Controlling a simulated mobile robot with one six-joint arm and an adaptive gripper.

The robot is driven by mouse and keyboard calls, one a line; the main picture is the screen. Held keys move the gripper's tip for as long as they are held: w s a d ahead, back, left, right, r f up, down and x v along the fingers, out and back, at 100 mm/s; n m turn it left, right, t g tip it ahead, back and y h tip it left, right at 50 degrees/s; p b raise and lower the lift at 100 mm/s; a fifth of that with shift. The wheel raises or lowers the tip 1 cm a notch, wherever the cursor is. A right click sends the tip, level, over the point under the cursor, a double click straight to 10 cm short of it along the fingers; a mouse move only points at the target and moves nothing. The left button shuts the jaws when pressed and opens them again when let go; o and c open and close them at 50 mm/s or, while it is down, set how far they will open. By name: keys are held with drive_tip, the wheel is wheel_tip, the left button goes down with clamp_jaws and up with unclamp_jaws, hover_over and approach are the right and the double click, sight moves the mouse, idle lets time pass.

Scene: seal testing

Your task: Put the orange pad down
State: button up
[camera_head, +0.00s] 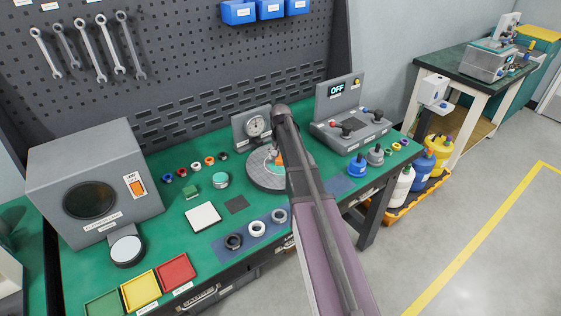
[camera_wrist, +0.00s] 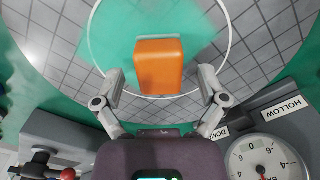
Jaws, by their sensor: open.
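The orange pad (camera_wrist: 160,66) is a small block in the wrist view, over the round grey disc (camera_wrist: 55,58) with its square grid and white ring. A pale teal sheet (camera_wrist: 115,40) lies beneath it. My gripper (camera_wrist: 163,84) is open, its two fingers apart on either side of the pad's near end, with gaps showing at both sides. In the head view a sliver of the orange pad (camera_head: 280,159) shows beside my arm, over the disc (camera_head: 262,181); my arm hides much of both. Whether the pad fully rests on the sheet is hard to tell.
A dial gauge (camera_head: 256,126) stands behind the disc, and a control box (camera_head: 350,118) reading OFF is to its right. Rings on a blue mat (camera_head: 240,247) and a white square block (camera_head: 203,216) lie in front and to the left.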

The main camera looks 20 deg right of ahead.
clamp_jaws()
drive_tip(key=shift+r, duration=0.15)
idle(0.4)
wheel_tip(320, 180, up, 3)
drive_tip(key=p, duration=0.3)
drive_tip(key=shift+r+p, duration=0.15)
drive_tip(key=shift+p, duration=0.2)
drive_tip(key=s+a+r+p, duration=0.1)
drive_tip(key=s+a, duration=0.2)
drive_tip(key=s, duration=1.2)
drive_tip(key=shift+s+r, duration=0.2)
drive_tip(key=shift+s, duration=0.15)
drive_tip(key=shift+a, duration=0.1)
drive_tip(key=shift+r+p, duration=0.5)
drive_tip(key=shift+p, duration=0.15)
